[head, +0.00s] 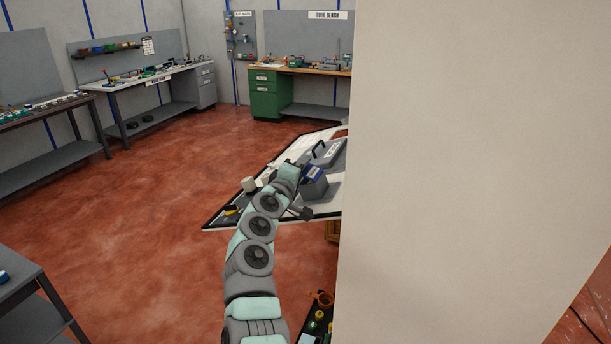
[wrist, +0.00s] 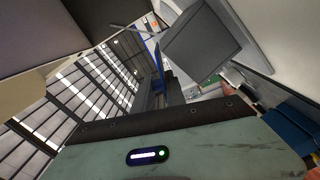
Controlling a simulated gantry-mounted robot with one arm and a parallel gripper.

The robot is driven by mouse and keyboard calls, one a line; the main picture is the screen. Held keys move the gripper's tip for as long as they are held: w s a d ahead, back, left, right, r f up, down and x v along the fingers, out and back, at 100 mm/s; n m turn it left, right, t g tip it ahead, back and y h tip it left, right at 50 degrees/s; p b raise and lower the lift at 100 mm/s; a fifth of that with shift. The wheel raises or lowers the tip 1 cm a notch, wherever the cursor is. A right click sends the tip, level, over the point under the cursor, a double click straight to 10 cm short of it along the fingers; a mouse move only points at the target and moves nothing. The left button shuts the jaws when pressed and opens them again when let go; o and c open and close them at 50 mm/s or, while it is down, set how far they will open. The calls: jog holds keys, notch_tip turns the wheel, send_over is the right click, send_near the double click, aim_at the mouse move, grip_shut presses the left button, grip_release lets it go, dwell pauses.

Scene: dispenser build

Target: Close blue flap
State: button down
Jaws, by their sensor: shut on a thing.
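In the head view a grey dispenser (head: 316,188) stands on the white-topped table, with the blue flap (head: 313,173) on its upper part. My gripper (head: 301,168) is at the flap, at the end of my arm. In the wrist view the blue flap (wrist: 158,60) shows as a narrow blue strip at the dark fingers of my gripper (wrist: 162,88), which are shut on it. A grey block-like part (wrist: 202,44) is close beside it. The flap's hinge and its exact angle are hidden.
A large pale panel (head: 470,170) blocks the right half of the head view and hides part of the table. A white block (head: 249,184) and a small yellow item (head: 231,211) lie at the table's left. Open red floor (head: 130,210) is to the left.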

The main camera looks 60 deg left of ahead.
jog(key=shift+s+a+f+n+b, duration=0.15)
jog(key=shift+f+n+b, duration=0.4)
jog(key=shift+n+b, duration=0.8)
jog(key=c, duration=1.4)
grip_release()
jog(key=shift+c, duration=0.2)
jog(key=shift+f, duration=0.1)
